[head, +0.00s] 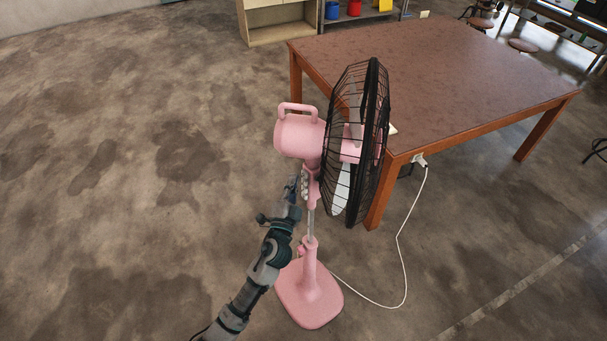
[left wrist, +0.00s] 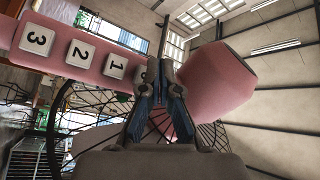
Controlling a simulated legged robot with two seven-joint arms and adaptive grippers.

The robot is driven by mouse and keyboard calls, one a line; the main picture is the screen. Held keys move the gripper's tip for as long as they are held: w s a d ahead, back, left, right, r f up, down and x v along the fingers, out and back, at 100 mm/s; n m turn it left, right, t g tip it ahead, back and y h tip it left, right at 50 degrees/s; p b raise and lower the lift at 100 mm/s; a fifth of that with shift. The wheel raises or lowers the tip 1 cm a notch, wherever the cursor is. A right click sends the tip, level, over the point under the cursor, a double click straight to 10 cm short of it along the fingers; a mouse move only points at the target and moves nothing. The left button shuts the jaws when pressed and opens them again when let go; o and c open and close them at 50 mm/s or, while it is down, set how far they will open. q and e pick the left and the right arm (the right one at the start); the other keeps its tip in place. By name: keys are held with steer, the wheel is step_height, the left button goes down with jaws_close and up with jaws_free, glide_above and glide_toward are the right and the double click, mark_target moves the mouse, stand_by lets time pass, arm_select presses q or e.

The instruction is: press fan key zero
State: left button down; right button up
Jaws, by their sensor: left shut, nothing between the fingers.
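A pink standing fan (head: 300,137) with a black wire cage stands on the floor beside a table. White keys show small on its stem in the head view, just past my left gripper (head: 297,184). In the left wrist view the pink key panel (left wrist: 60,48) carries keys marked 3 (left wrist: 37,39), 2 (left wrist: 80,53) and 1 (left wrist: 115,64). A further pale key, mostly hidden, lies behind my left gripper (left wrist: 160,66); its mark cannot be read. The left fingers are shut and empty, their tips at that hidden key; contact cannot be told. My right gripper is not in view.
A brown table (head: 445,75) stands close behind and right of the fan. A white cord (head: 402,255) runs from the fan's base (head: 310,295) across the floor to a socket at the table corner. The floor to the left is clear.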

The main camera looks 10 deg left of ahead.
arm_select(q)
steer(key=s+a, duration=0.3)
steer(key=shift+s+a+p, duration=0.25)
steer(key=shift+a+p, duration=0.1)
steer(key=shift+p, duration=0.05)
stand_by(0.7)
